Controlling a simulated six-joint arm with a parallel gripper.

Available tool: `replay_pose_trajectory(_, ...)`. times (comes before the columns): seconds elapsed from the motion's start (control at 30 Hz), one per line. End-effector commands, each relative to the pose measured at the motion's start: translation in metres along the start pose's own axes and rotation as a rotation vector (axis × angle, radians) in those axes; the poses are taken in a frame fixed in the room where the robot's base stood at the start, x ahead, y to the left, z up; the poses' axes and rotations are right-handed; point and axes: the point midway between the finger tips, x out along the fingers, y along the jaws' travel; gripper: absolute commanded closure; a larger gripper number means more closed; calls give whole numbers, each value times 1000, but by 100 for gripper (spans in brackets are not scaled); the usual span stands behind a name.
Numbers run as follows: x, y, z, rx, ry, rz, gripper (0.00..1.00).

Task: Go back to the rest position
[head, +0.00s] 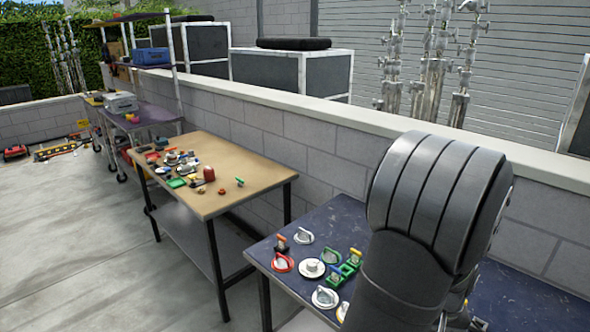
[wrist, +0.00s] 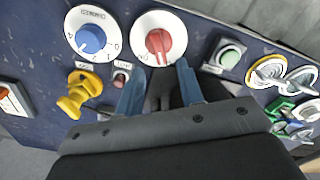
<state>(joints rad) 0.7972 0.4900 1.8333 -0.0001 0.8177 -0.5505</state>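My gripper (wrist: 160,80) shows in the wrist view with its two blue fingers apart. No held object can be made out between them; a dark shape lies low in the gap. The fingertips point at a white round dial with a red knob (wrist: 159,41) on the dark blue tabletop. I cannot tell whether they touch it. In the head view my dark grey arm fills the right side above the blue table (head: 520,300) and hides my gripper.
Near my fingers are a blue-knobbed dial (wrist: 91,38), a yellow part (wrist: 80,92) and a green button box (wrist: 229,55). Ring-shaped parts (head: 325,297) lie left of my arm. A wooden table (head: 240,165) with small parts stands further left. A block wall (head: 310,150) runs behind.

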Motion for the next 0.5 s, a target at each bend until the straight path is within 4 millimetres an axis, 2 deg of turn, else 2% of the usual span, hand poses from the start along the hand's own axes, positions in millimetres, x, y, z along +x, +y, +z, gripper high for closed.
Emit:
replay_pose_trajectory(0.03,-11,1,-1,0,4,3,65)
replay_pose_trajectory(0.5,-105,0,0,0,4,3,65)
